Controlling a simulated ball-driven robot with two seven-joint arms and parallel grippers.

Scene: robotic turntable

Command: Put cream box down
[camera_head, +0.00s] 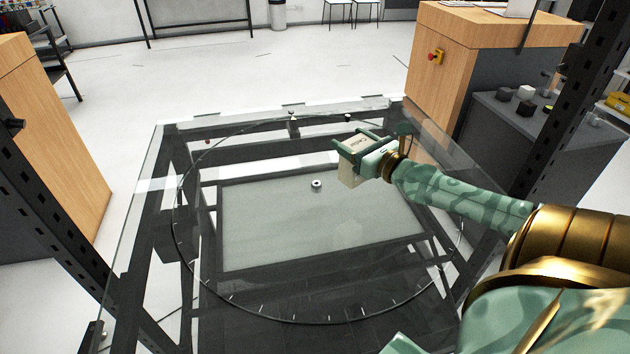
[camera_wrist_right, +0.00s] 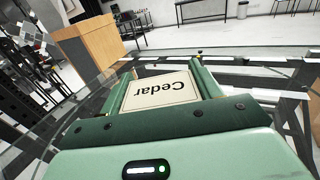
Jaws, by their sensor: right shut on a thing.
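The cream box (camera_head: 347,176) is held in my right gripper (camera_head: 351,146) over the right back part of the glass turntable (camera_head: 201,262). In the right wrist view, the cream box (camera_wrist_right: 162,90) sits between the two green fingers of the gripper (camera_wrist_right: 160,84), with the printed word "Cedar" facing the camera. The right gripper is shut on it. I cannot tell whether the bottom of the box touches the glass. My left gripper is not in view.
A small round white piece (camera_head: 316,184) is at the middle of the turntable. A wooden cabinet (camera_head: 455,80) stands behind on the right, with a dark bench (camera_head: 540,125) holding small blocks. Another wooden cabinet (camera_head: 50,150) stands at the left.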

